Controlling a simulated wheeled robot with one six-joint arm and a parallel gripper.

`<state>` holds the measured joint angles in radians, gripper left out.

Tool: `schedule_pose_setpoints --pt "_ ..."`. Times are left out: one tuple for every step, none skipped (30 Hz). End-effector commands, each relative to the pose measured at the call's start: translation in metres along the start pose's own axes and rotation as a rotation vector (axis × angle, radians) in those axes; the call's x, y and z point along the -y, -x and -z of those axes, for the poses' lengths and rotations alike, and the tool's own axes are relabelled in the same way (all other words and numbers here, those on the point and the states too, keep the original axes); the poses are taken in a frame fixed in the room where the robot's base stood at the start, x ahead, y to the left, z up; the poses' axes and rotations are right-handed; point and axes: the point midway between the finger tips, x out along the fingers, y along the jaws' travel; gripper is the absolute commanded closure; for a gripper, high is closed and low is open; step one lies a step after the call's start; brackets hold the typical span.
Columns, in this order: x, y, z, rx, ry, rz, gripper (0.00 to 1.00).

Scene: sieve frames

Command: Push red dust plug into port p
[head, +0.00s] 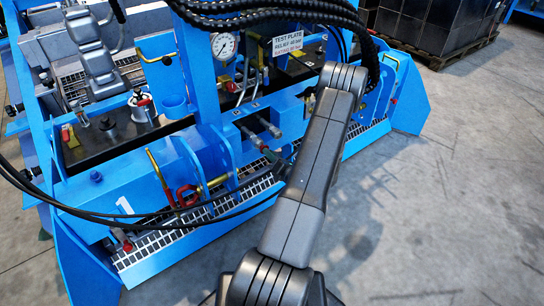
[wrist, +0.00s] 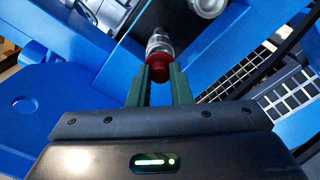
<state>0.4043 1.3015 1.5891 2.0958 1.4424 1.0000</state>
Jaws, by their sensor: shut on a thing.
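The red dust plug (wrist: 159,72) is between the tips of my gripper's green fingers (wrist: 161,80) in the wrist view. My gripper is shut on it. A silver cylindrical port (wrist: 160,44) is directly beyond the plug and in line with it. The plug's far end meets the port's mouth in the picture; I cannot tell how deep it sits. In the head view my gripper (head: 270,159) is at the blue frame's front, by the metal couplings (head: 273,130).
Black hoses (head: 265,18) hang above my arm, and thin black cables (head: 120,214) loop at left. A pressure gauge (head: 224,45) and a test plate sign (head: 287,42) are on the blue machine. Grey floor (head: 440,190) at right is clear.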

Motion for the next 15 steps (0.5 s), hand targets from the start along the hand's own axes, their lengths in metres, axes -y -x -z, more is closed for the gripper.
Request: schedule_pose_setpoints --pt "0.0 0.0001 -0.0001 0.0 0.0 0.0 1.0" --pt "0.0 0.0001 -0.0001 0.0 0.0 0.0 1.0" --pt "0.0 0.0001 0.0 0.0 0.0 0.0 1.0" --pt "0.0 0.0002 0.0 0.0 0.0 0.0 1.0" --pt "0.0 0.0002 0.0 0.0 0.0 0.0 1.0" --pt "0.0 0.0001 0.0 0.0 0.0 0.0 1.0" --pt "0.0 0.0 0.0 0.0 0.0 0.0 1.0" --pt "0.0 -0.0003 0.0 0.0 0.0 0.0 1.0" --pt "0.0001 -0.0008 0.0001 0.0 0.0 0.0 1.0" --pt "0.0001 -0.0013 0.0001 0.0 0.0 -0.001 1.0" --pt "0.0001 -0.002 0.0002 0.0 0.0 -0.001 1.0" --pt "0.0001 -0.003 0.0002 -0.001 0.0 -0.001 1.0" --pt "0.0001 -0.0038 0.0003 -0.001 0.0 -0.001 1.0" --pt "0.0001 -0.0047 0.0003 -0.001 0.001 -0.001 1.0" --pt "0.0002 -0.0059 0.0003 -0.001 0.001 -0.001 1.0"
